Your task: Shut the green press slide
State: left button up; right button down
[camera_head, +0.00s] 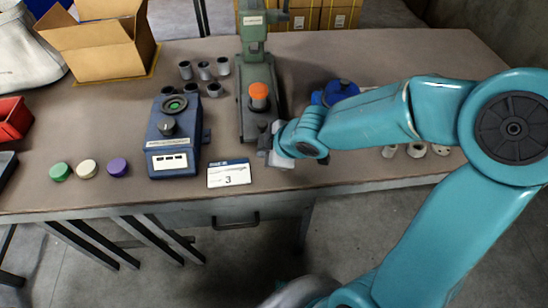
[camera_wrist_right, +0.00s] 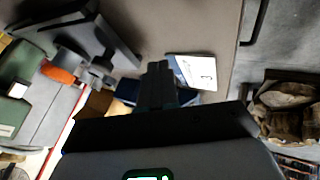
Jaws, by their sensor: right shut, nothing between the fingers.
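The green press (camera_head: 253,38) stands at the middle back of the table, with an orange round piece (camera_head: 258,92) on its grey-green base (camera_head: 247,122). I cannot clearly tell the slide from the base or how far it is out. My right gripper (camera_head: 268,140) is shut and empty, close to the front right end of the base; I cannot tell if they touch. In the right wrist view, the shut fingers (camera_wrist_right: 160,85) point up the picture, with the press (camera_wrist_right: 32,62) and the orange piece (camera_wrist_right: 60,73) at left. My left gripper is not in view.
A blue device (camera_head: 172,138) and several grey cups (camera_head: 204,70) stand left of the press. A number card (camera_head: 229,174) lies in front. A blue object (camera_head: 340,91) is behind my right arm. Three coloured discs (camera_head: 88,169) lie at left. A cardboard box (camera_head: 100,45) is back left.

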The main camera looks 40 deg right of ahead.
jog(key=shift+b+x, duration=0.45)
jog(key=shift+x, duration=0.75)
jog(key=p, duration=0.1)
jog(key=w+d+p, duration=0.1)
jog(key=w+p, duration=0.1)
jog(key=shift+w+d+r, duration=0.25)
jog(key=shift+d, duration=0.05)
jog(key=shift+w+d+f, duration=0.1)
jog(key=shift+w+d, duration=0.15)
jog(key=shift+w, duration=0.1)
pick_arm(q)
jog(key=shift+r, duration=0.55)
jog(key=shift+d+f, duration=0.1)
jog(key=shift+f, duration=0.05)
pick_arm(e)
jog(key=shift+w, duration=0.15)
